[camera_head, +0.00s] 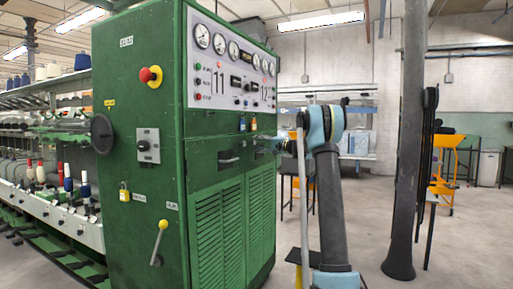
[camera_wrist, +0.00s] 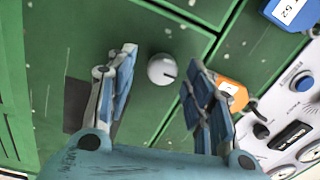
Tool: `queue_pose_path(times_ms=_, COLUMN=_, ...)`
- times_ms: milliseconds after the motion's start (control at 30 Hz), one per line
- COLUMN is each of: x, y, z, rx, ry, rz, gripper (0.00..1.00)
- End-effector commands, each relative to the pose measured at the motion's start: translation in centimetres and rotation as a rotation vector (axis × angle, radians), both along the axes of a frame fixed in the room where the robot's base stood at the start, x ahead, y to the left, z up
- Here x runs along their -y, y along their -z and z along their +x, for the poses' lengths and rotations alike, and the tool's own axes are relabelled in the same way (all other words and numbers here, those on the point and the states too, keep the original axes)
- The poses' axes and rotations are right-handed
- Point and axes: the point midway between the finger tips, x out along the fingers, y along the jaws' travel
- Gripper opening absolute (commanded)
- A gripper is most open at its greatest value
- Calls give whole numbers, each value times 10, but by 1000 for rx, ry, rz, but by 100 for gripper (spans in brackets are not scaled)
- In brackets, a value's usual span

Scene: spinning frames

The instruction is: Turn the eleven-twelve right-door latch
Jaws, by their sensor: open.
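In the wrist view a round, pale metal latch knob (camera_wrist: 162,69) with a short dark mark sits on the green door face. My gripper (camera_wrist: 157,66) is open, one blue finger on each side of the knob, and no contact is visible. In the head view my gripper (camera_head: 267,146) is at the upper part of the right door and hides the latch there. A dark handle (camera_head: 229,160) shows on the left door.
A blue padlock (camera_wrist: 290,12) and an orange padlock (camera_wrist: 231,93) hang close to the right finger. The gauge panel (camera_head: 232,62) is above the doors. A dark column (camera_head: 408,150) stands right of my arm.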

Motion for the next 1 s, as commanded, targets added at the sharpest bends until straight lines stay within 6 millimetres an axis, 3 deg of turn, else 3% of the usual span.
queue_pose_path(times_ms=500, x=81, y=6, z=-40, rx=0, ry=1, rz=-1, gripper=48)
queue_pose_path(times_ms=700, x=94, y=7, z=-47, rx=0, ry=-1, rz=-1, gripper=48)
queue_pose_path(times_ms=1000, x=96, y=7, z=-48, rx=0, ry=-1, rz=-1, gripper=48)
